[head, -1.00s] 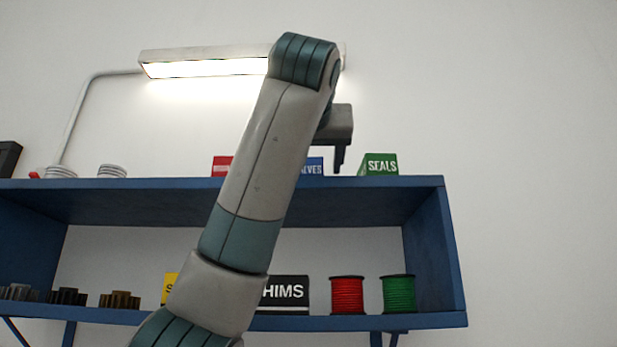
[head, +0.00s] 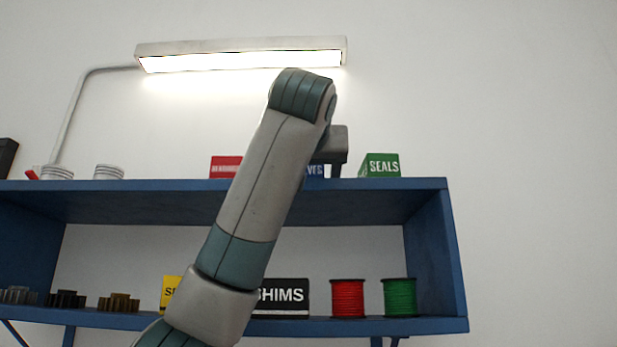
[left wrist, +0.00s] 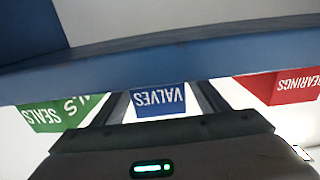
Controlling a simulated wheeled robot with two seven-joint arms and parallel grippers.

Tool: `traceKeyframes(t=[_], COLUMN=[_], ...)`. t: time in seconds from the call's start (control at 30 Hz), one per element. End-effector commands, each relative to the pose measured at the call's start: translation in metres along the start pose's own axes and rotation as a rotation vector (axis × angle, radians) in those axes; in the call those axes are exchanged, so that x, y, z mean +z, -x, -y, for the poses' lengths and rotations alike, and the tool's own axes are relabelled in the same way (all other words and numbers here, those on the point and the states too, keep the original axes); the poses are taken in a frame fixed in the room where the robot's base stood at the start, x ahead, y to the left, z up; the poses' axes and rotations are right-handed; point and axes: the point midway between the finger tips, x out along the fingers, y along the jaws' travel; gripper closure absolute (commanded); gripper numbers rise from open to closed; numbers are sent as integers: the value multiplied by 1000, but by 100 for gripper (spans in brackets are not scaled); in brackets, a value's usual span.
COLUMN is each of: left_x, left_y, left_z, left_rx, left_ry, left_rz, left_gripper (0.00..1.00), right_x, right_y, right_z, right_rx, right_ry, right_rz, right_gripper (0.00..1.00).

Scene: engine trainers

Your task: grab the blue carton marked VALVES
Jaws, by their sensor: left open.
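The blue VALVES carton (head: 316,171) stands on the top shelf, mostly hidden behind my left arm in the head view. In the left wrist view, which is upside down, the carton (left wrist: 158,101) is in the middle with its white lettering facing me. My left gripper (left wrist: 162,94) is open, with one finger on each side of the carton. I cannot tell whether the fingers touch it. In the head view the left gripper (head: 338,165) is partly hidden behind my wrist. My right gripper is in neither view.
A green SEALS carton (head: 380,167) and a red BEARINGS carton (head: 226,167) stand on either side on the top shelf (head: 420,184). A lamp (head: 240,54) hangs above. Spools, gears and SHIMS carton (head: 284,297) sit on the lower shelf.

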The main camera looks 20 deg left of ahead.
Motion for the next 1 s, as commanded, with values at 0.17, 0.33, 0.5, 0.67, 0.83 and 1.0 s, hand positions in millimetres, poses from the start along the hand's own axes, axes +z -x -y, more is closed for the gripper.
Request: traceKeyframes(t=[0.17,0.33,0.5,0.67,0.83,1.0], left_x=[1,1,0,0,0,-1], left_y=[-2,-2,-2,-2,-1,-1], left_z=[0,0,0,0,0,0], left_rx=[0,0,0,0,0,0], left_ry=[0,0,0,0,1,1], left_rz=[1,1,1,0,-2,-2], left_gripper=[33,33,33,69,88,88], right_x=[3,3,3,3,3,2], right_y=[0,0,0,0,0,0], right_z=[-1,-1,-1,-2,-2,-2], right_rx=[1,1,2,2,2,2], right_ry=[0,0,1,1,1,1], right_rz=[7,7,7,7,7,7], right_gripper=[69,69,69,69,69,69])
